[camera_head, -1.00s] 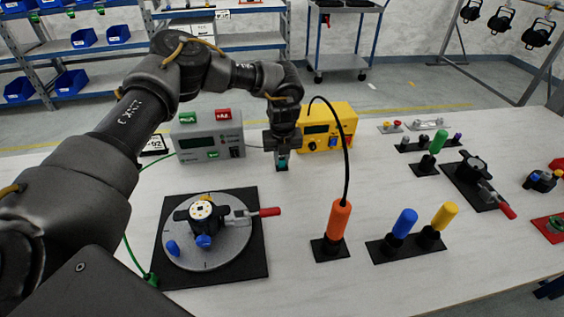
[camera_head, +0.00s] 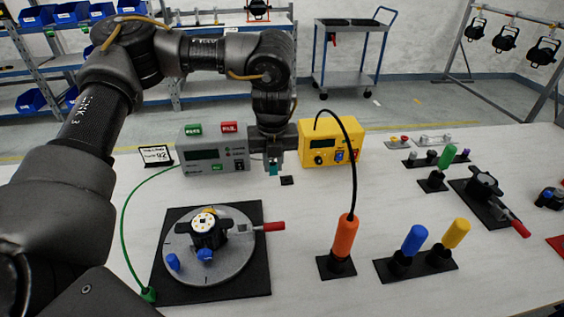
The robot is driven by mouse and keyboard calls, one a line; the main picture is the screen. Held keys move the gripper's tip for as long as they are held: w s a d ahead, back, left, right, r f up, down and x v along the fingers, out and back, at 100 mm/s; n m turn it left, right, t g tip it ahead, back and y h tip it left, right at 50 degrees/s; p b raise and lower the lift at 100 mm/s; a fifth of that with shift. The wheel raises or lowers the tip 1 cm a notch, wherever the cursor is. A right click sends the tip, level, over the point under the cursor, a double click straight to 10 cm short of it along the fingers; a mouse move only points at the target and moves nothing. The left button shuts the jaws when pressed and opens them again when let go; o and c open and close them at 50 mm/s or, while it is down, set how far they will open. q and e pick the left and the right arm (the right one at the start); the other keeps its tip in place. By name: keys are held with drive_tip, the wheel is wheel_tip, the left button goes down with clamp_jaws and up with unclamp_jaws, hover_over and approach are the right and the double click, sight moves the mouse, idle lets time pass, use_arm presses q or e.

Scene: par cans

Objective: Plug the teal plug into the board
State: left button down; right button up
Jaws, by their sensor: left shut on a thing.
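My left gripper (camera_head: 273,162) points down in front of the gap between the grey and yellow instrument boxes. It is shut on the teal plug (camera_head: 273,169), whose lower part shows below the fingers. The plug is above the table, apart from a small black pad (camera_head: 287,180) just to its right. A small round board with pale faces and dark dots (camera_head: 204,222) sits on a black holder on a grey disc (camera_head: 236,256), left of and nearer than the plug. Its socket is too small to make out. My right gripper is out of view.
A grey box (camera_head: 206,167) and a yellow box (camera_head: 318,159) stand behind the plug. A green cable (camera_head: 124,222) runs along the left. An orange-handled tool (camera_head: 345,237) stands in a holder with a black cable. Blue (camera_head: 414,240) and yellow (camera_head: 456,234) handles stand to the right.

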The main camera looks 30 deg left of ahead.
use_arm(q)
drive_tip(key=s+d+r+n+g, duration=0.1)
drive_tip(key=s+d+r+n, duration=0.1)
drive_tip(key=n, duration=1)
drive_tip(key=s+d+r+n+g, duration=0.1)
drive_tip(key=d+n, duration=0.4)
drive_tip(key=n, duration=0.8)
drive_tip(key=s+r, duration=0.1)
drive_tip(key=s, duration=0.1)
drive_tip(key=shift+s+r+g, duration=0.15)
drive_tip(key=shift+s+g, duration=0.15)
drive_tip(key=shift+s, duration=0.05)
